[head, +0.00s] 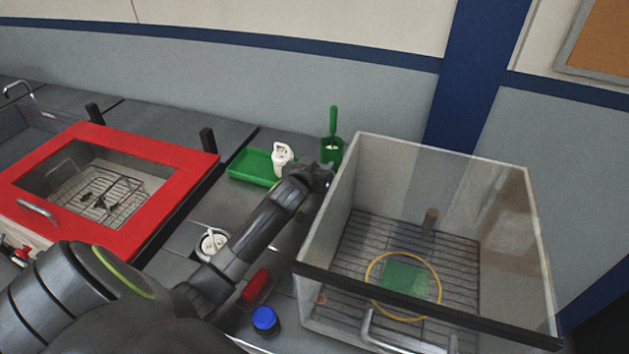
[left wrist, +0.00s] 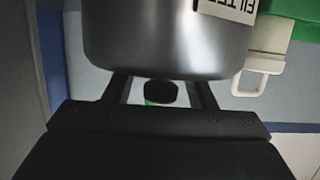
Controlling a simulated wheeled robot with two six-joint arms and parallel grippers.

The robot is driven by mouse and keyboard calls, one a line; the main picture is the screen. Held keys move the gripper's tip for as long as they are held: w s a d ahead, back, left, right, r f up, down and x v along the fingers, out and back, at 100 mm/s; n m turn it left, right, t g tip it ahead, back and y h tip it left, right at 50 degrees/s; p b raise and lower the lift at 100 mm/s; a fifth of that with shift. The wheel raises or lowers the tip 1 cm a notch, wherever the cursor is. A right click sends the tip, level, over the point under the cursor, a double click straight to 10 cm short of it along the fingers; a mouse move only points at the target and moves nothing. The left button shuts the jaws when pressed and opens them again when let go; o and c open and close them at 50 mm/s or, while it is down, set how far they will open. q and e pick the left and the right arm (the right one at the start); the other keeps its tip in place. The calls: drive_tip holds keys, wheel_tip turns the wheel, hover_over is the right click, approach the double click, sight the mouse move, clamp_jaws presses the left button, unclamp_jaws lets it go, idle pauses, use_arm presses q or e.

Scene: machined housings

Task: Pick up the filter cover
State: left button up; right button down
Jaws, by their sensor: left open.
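In the left wrist view a large, smooth grey metal cylinder (left wrist: 155,50), likely the filter cover, fills the upper middle. A white label (left wrist: 238,8) on it shows part of an upside-down word like "FILTE". My left gripper (left wrist: 160,90) is open, its two dark fingers apart and close to the cylinder's lower edge; I cannot tell if they touch it. In the head view my left gripper (head: 320,173) is beside the glass box's left wall, and the cylinder cannot be made out there. My right gripper is not in view.
A green tray (head: 245,168) with a white fitting (head: 282,155) and a green cup (head: 331,150) stand just behind the gripper. The glass-walled box (head: 530,270) is close on its right. A red-framed box (head: 30,180) is at left. A blue-capped item (head: 265,319) stands in front.

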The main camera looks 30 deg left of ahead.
use_arm(q)
drive_tip(key=shift+w, duration=0.1)
clamp_jaws()
idle(0.3)
